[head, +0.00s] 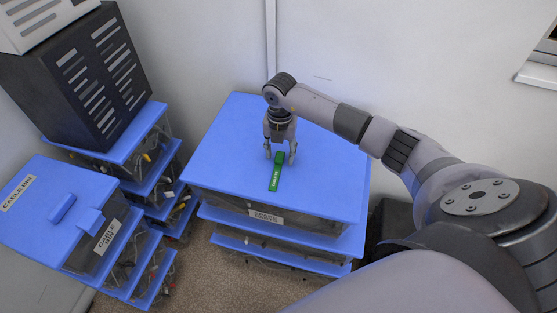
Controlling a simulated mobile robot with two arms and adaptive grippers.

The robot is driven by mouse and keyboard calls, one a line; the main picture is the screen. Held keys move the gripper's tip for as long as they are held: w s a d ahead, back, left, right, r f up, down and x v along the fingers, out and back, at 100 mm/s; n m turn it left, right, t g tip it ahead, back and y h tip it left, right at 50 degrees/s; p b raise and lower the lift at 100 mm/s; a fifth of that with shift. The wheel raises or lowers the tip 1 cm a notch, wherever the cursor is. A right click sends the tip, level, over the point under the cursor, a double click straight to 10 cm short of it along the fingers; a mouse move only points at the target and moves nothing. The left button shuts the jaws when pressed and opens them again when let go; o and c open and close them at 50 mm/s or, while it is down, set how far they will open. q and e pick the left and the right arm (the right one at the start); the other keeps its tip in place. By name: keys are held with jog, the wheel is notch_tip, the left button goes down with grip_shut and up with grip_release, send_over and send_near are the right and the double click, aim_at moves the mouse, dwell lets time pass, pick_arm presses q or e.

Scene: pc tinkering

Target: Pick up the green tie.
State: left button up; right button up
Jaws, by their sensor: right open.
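The green tie (276,176) is a flat green strip with small white lettering. It lies on the blue lid (225,150) of a stacked storage bin in the middle of the head view. My right gripper (280,158) points down over the far end of the tie. Its fingers are open, one on each side of the strip. I cannot tell whether the fingertips touch the lid. The far end of the tie is partly hidden by the gripper. My left gripper is not in view.
The rest of the lid is bare. Blue-lidded bins of cables (28,204) are stacked at the left, with a black slotted case (60,95) on the stack behind. A white wall (205,50) stands close behind. Brown carpet (190,265) shows between the stacks.

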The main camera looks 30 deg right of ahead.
jog(key=shift+c, duration=0.6)
jog(key=c, duration=0.7)
jog(key=shift+r, duration=0.1)
jog(key=shift+c, duration=0.2)
